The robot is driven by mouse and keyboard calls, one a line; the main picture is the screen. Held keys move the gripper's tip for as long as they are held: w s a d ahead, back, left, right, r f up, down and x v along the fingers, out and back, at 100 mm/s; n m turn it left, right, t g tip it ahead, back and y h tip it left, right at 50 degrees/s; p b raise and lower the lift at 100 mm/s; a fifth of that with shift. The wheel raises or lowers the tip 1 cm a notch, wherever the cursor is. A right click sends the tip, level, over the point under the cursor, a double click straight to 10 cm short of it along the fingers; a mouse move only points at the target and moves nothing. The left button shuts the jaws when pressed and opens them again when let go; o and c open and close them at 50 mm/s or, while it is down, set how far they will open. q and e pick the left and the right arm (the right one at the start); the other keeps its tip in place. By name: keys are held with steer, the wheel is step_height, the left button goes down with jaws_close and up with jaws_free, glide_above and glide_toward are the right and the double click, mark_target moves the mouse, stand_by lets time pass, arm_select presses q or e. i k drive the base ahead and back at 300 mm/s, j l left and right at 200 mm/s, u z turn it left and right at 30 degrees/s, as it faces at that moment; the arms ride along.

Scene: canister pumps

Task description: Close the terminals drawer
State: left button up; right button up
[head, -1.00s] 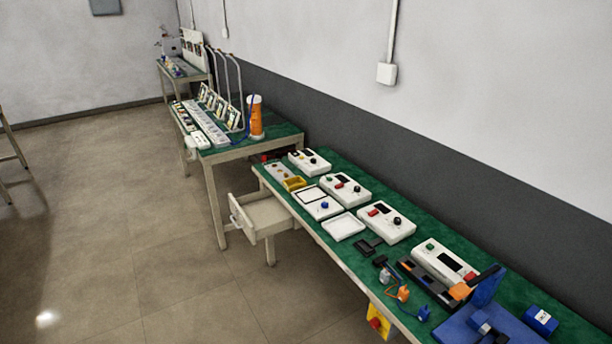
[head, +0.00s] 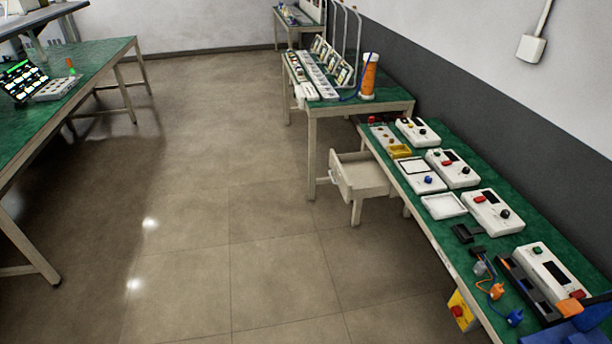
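Neither of my grippers is in the head view.
The green bench (head: 520,223) carries several white control boxes, a yellow bin (head: 400,151) and a white tray (head: 443,206). Another bench (head: 388,107) stands behind the drawer. A green table (head: 98,64) is at left. The tiled floor (head: 230,220) between is clear.

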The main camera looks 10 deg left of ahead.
mark_target(358, 175)
steer(key=i+j+z, duration=0.15)
steer(key=i+z, duration=0.2)
steer(key=i, duration=0.25)
steer(key=i+j+z, duration=0.35)
steer(key=i, duration=0.2)
steer(key=i+j+z, duration=0.35)
steer(key=i+j, duration=0.05)
steer(key=i, duration=0.1)
